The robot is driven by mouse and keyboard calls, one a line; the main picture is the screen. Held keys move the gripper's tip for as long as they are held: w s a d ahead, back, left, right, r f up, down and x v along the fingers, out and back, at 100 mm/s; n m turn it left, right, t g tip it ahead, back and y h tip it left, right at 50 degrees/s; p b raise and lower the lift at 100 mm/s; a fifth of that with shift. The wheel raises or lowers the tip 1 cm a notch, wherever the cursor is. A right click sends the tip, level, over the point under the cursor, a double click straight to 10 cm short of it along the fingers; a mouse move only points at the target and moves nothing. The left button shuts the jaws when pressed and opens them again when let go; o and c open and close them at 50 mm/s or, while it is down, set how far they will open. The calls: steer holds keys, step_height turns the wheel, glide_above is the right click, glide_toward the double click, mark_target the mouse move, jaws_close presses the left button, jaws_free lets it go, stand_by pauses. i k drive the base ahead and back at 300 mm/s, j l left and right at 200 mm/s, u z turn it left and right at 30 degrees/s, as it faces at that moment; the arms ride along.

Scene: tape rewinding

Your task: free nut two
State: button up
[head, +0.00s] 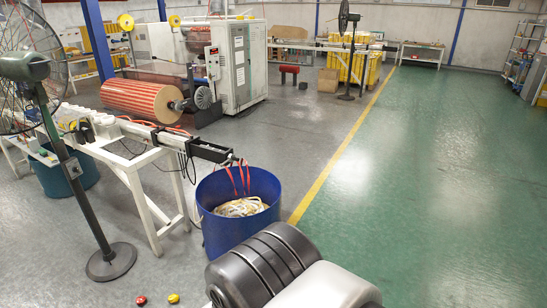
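I cannot make out any nut at this distance. A large roll of orange-striped tape (138,98) lies on its side at the rewinding machine. A dark wheel-like part (203,98) shows at the right end of its shaft. Small fittings on the white bench (150,205) in front are too small to tell apart. My gripper is not in view. A grey and white rounded body, probably part of me, fills the bottom centre and hides the floor there.
A blue drum (212,230) with loose tape stands at the bench's right end. A standing fan (108,262) is at left, another (345,60) farther back. A light grey cabinet (238,70) stands behind. The green floor (440,170) right of the yellow line is clear.

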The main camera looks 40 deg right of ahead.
mark_target(231, 155)
steer(key=z, duration=0.9)
steer(key=i+z, duration=0.2)
steer(key=i, duration=2)
